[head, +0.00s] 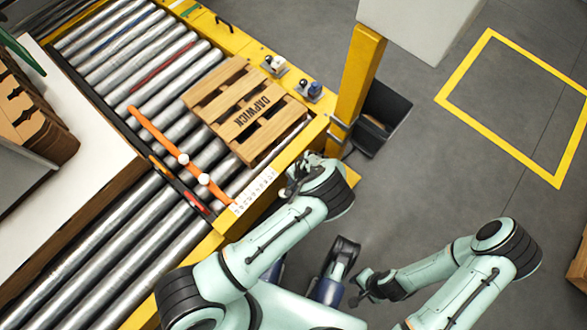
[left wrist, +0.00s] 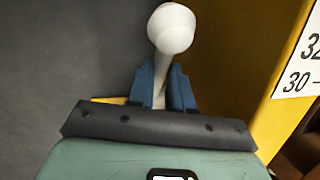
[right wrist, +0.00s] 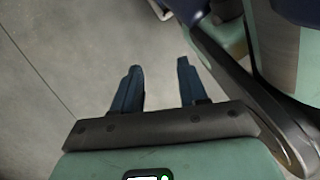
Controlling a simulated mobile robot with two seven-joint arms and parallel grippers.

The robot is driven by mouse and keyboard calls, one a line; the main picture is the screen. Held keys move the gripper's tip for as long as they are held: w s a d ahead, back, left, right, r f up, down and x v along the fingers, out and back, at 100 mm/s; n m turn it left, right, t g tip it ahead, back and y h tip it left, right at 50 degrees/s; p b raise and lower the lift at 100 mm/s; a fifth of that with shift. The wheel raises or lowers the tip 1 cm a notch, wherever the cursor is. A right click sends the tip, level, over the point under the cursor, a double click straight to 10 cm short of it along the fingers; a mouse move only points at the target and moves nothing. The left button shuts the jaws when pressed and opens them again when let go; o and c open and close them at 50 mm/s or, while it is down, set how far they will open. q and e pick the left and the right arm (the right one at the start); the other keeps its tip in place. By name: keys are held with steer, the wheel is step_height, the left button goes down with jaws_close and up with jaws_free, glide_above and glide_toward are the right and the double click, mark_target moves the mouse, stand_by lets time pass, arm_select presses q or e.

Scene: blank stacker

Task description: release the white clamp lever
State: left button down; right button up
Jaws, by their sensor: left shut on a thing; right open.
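The white clamp lever (left wrist: 171,28) shows in the left wrist view as a white shaft with a rounded knob at its end. My left gripper (left wrist: 161,85) is shut on the shaft, a blue finger on each side, with the knob beyond the fingertips. In the head view my left gripper (head: 297,178) is at the yellow frame's near end, mostly hidden by its own wrist. My right gripper (right wrist: 158,68) is open and empty over the grey floor. In the head view it (head: 362,290) hangs near my base, away from the frame.
An orange bar (head: 160,138) with white knobs lies across the rollers, beside a wooden pallet (head: 225,95) stamped DAPWICK. A white scale strip (head: 256,190) is on the yellow frame. A yellow post (head: 357,85) and dark bin (head: 382,118) stand beyond.

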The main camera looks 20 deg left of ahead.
arm_select(q)
steer(key=shift+s, duration=0.1)
steer(key=c, duration=1)
jaws_free()
steer(key=shift+c, duration=0.2)
steer(key=p+v, duration=0.4)
steer(key=v, duration=0.9)
steer(key=shift+r, duration=0.15)
arm_select(e)
steer(key=w+a+r+t, duration=0.1)
steer(key=w+r+t, duration=0.1)
steer(key=w+r, duration=0.2)
steer(key=w, duration=0.3)
steer(key=shift+w+r+n+t, duration=0.3)
steer(key=shift+r+t, duration=0.1)
